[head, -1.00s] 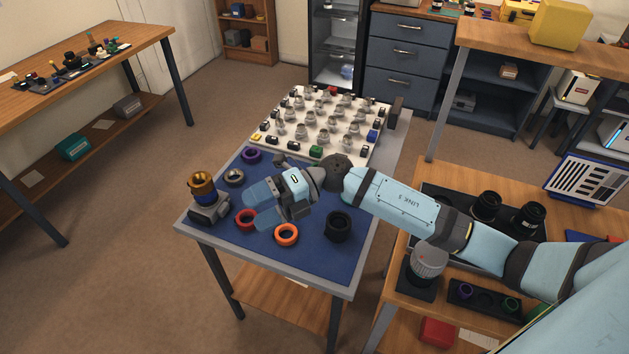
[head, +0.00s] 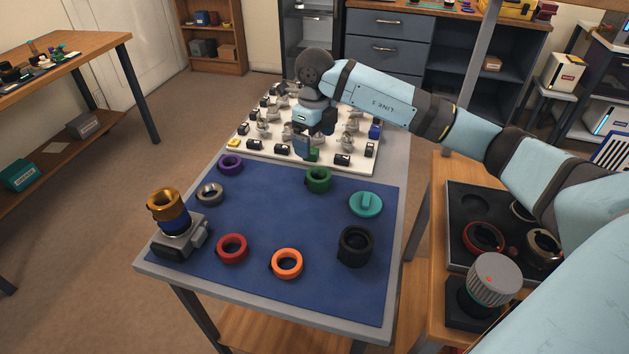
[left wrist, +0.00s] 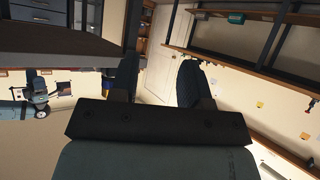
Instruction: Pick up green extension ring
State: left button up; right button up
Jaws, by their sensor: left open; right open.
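The green extension ring (head: 318,180) lies on the blue mat (head: 295,215), near the mat's far edge beside the white board. My right gripper (head: 306,148) is over the near part of that board, pointing down, just beyond and slightly left of the green ring. Its jaws are open and it appears apart from the ring. My left gripper is not in the head view. In the left wrist view my left gripper (left wrist: 155,80) has its two dark fingers apart, with nothing between them.
Around the mat are a purple ring (head: 231,165), a silver ring (head: 210,194), a red ring (head: 232,248), an orange ring (head: 287,263), a black ring (head: 355,247), a teal disc (head: 366,204) and a camera with gold-topped barrel (head: 181,238). The white board (head: 353,162) holds several small parts.

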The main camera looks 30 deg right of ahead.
aim_at(317, 173)
notch_tip(317, 173, down, 6)
jog(key=shift+s+r+b, duration=0.1)
jog(key=shift+b, duration=0.2)
jog(key=f, duration=0.3)
jog(key=f+b, duration=0.1)
jog(key=f, duration=0.1)
jog(key=shift+s+f, duration=0.2)
jog(key=shift+s, duration=0.05)
jog(key=shift+r, duration=0.1)
jog(key=c, duration=1.1)
